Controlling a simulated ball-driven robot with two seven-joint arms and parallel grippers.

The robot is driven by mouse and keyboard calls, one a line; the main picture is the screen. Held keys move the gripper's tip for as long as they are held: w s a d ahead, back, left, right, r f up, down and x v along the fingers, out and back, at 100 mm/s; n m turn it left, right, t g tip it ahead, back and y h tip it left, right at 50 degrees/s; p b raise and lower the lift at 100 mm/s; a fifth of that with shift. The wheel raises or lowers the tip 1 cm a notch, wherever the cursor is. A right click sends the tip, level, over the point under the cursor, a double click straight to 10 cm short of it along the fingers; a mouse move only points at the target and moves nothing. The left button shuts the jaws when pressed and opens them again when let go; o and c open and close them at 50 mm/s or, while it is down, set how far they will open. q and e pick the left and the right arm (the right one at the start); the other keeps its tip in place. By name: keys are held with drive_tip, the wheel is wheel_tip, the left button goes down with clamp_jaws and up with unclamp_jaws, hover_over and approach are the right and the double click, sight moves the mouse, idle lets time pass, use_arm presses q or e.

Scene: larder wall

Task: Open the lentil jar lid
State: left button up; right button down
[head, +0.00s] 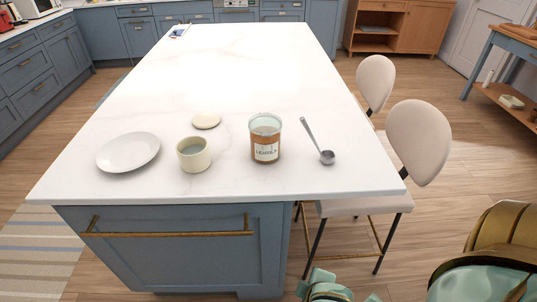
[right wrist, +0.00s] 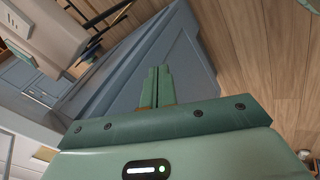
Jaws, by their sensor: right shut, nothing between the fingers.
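The lentil jar (head: 266,145) is a clear glass jar with a white label and reddish-brown contents, upright near the front edge of the white island top. Its top looks pale and see-through; I cannot tell whether anything covers it. A flat, round cream disc (head: 206,120) lies on the counter behind and left of the jar, apart from it. It may be a lid. My right gripper (right wrist: 156,72) shows in the right wrist view, its green fingers shut and empty, away from the jar, with the island's blue side beyond. My left gripper is in no view.
A cream mug (head: 193,153) and a white plate (head: 128,152) stand left of the jar. A metal scoop (head: 319,144) lies close on its right. The island top (head: 225,70) is mostly clear behind. Two chairs (head: 418,140) stand along the island's right side.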

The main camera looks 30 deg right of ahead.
sight(272, 153)
drive_tip(key=w+a+r+m+t+y+b, duration=0.1)
drive_tip(key=w+a+r+m+t+y, duration=0.4)
drive_tip(key=w+a+r+m, duration=0.3)
drive_tip(key=w+a+r+m+t+y, duration=0.5)
drive_tip(key=w+r+m+t, duration=0.1)
drive_tip(key=r, duration=0.4)
drive_tip(key=w+d+r+m+t+h, duration=0.3)
drive_tip(key=w+d+r+m+t, duration=0.15)
drive_tip(key=m, duration=0.75)
drive_tip(key=w+d+f+m+g+h, duration=0.2)
drive_tip(key=d+m+h, duration=1.1)
drive_tip(key=m, duration=1)
drive_tip(key=shift+h, duration=0.6)
drive_tip(key=x, duration=0.8)
drive_tip(key=shift+w+a+b, duration=0.3)
drive_tip(key=shift+w, duration=0.05)
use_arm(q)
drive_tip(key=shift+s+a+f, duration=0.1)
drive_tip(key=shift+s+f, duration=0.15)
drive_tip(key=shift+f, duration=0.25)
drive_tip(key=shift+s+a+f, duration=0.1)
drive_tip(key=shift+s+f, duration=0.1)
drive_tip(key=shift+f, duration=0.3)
